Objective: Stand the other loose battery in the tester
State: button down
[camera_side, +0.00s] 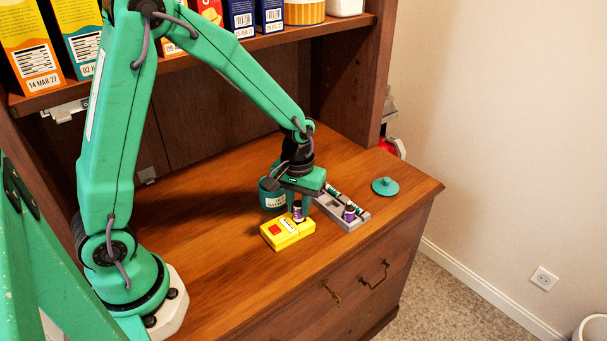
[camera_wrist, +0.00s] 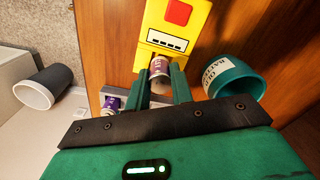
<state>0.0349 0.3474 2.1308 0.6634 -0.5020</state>
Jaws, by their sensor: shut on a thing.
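My gripper (camera_side: 299,211) is shut on a purple battery (camera_side: 297,213), which is upright at the far end of the yellow tester (camera_side: 287,233). In the wrist view the battery (camera_wrist: 159,70) sits between my two fingers (camera_wrist: 161,74), at the end of the tester (camera_wrist: 178,28) away from its red button. I cannot tell whether its foot is fully seated in the tester. Another purple battery (camera_side: 349,212) stands in the grey tray (camera_side: 357,223); it also shows in the wrist view (camera_wrist: 112,103), left of my fingers.
A teal cup with an old-batteries label (camera_side: 272,199) stands close behind the tester and my gripper. A teal lid (camera_side: 384,187) lies at the right of the wooden top. More batteries lie at the tray's back. The top's front left is clear.

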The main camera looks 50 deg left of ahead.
jog(key=shift+f, duration=0.8)
dwell(0.4)
jog(key=c, duration=0.8)
grip_release()
jog(key=shift+r, duration=0.1)
jog(key=shift+r, duration=2.4)
